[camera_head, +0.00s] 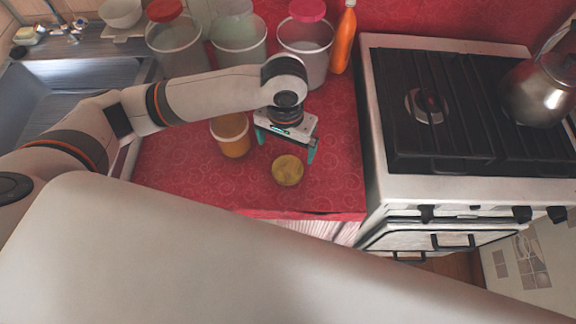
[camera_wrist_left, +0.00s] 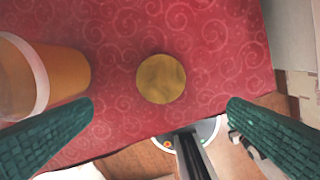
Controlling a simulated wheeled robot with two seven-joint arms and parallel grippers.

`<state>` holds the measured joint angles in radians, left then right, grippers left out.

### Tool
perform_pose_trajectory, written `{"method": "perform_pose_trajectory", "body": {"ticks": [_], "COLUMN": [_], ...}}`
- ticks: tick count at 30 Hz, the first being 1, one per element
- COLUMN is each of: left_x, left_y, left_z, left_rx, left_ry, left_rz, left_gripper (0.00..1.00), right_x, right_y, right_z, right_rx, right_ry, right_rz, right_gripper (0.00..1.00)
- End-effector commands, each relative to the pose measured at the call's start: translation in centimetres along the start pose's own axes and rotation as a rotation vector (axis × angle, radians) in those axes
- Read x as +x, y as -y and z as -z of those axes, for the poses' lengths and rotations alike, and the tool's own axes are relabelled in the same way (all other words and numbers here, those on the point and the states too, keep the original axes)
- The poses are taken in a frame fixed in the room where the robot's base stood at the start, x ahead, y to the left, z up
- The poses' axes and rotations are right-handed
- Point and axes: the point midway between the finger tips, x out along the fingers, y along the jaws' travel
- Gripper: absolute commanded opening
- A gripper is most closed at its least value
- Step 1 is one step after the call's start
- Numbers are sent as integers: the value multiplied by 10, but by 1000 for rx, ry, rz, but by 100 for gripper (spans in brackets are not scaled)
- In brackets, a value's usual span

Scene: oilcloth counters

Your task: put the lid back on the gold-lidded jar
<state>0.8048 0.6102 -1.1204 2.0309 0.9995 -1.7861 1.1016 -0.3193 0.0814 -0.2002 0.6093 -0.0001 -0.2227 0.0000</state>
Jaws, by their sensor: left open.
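The gold lid (camera_head: 287,170) lies flat on the red oilcloth counter (camera_head: 190,180), near its front edge. It also shows in the left wrist view (camera_wrist_left: 161,79), ahead of and between the fingers. The jar (camera_head: 231,135) is orange-brown with a pale rim and stands to the left of the lid, apart from it. In the left wrist view the jar (camera_wrist_left: 62,80) is at the left edge, partly cut off. My left gripper (camera_head: 286,151) is open and empty, with its teal fingers pointing down above the counter close to the lid. My right gripper is not in view.
Several tubs, one with a red lid (camera_head: 306,10), and an orange bottle (camera_head: 343,40) stand along the back. A stove (camera_head: 440,190) with a kettle (camera_head: 540,90) is at the right. A sink (camera_head: 75,85) is at the left. The counter right of the lid is clear.

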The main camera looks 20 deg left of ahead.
Motion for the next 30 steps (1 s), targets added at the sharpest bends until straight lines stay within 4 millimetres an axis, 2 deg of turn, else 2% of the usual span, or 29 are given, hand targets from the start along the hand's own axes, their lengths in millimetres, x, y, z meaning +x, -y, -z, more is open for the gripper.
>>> {"method": "perform_pose_trajectory", "body": {"ticks": [3,9,23,30], "left_x": [23,52,62,96], "left_y": [0,0,0,2], "left_z": [1,0,0,1], "left_rx": [-1,-1,0,-1], "left_ry": [-4,-2,-1,-2], "left_rz": [-1,-1,0,-1], "left_gripper": [98,98,98,98], "right_x": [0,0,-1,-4], "right_y": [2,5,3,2], "right_z": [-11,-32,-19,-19], "right_rx": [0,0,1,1], "right_ry": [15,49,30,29], "right_rz": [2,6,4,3], "right_gripper": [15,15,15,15]}}
